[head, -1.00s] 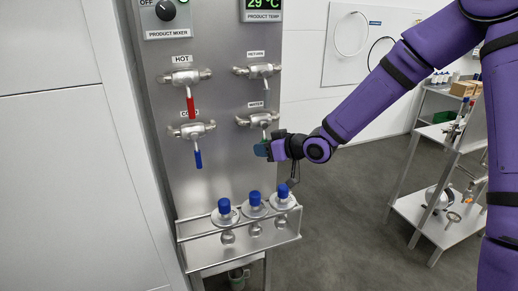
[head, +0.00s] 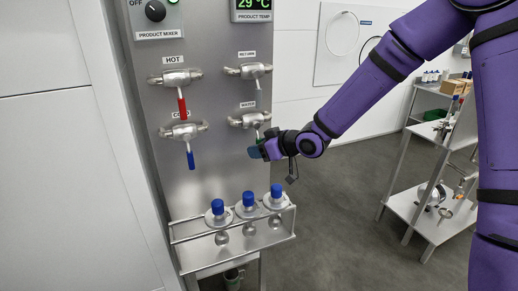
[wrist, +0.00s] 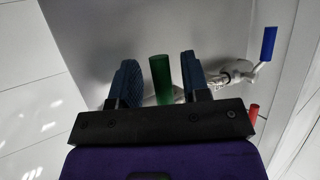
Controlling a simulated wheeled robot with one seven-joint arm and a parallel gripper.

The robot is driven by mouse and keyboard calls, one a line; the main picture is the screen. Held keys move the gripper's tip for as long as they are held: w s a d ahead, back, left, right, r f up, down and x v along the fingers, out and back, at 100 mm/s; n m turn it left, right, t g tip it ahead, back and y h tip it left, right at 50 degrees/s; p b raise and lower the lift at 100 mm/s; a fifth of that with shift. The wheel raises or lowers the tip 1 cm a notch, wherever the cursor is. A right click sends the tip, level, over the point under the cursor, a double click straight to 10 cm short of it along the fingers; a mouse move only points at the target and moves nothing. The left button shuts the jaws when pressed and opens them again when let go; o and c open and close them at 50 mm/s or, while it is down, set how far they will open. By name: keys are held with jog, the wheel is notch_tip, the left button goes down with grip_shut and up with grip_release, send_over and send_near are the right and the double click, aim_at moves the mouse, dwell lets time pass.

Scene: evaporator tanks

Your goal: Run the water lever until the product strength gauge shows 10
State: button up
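The water valve (head: 249,119) is the lower right silver valve on the steel panel, under a small WATER label. Its lever has a green handle, which shows in the wrist view (wrist: 162,79). My gripper (head: 257,151) is just below this valve in the head view and hides most of the handle. In the wrist view my gripper (wrist: 160,82) is open, with one blue-grey finger on each side of the green handle and a visible gap on both sides. The product strength gauge is not in view. The product temp display (head: 252,6) reads 29 °C.
The hot valve (head: 175,78) with its red lever, the cold valve (head: 183,131) with its blue lever and the return valve (head: 248,71) share the panel. Below, a rack (head: 232,246) holds three blue-capped flasks. A metal shelf cart (head: 432,215) stands at right.

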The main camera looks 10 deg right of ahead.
jog(key=v, duration=1)
jog(key=shift+s+d+r, duration=0.2)
jog(key=shift+d, duration=0.1)
jog(key=s+d+r+m+h, duration=0.6)
jog(key=s+d+r+h, duration=0.3)
jog(key=d+h, duration=0.3)
jog(key=s+d+r+m+g+y, duration=0.1)
jog(key=s+r+m, duration=0.1)
jog(key=s, duration=0.8)
jog(key=s+d+r+m+g+y, duration=0.1)
jog(key=s+r+m+g, duration=0.1)
jog(key=s, duration=0.8)
jog(key=shift+s+d+r, duration=0.3)
jog(key=shift+d+r, duration=0.05)
jog(key=shift+d, duration=0.05)
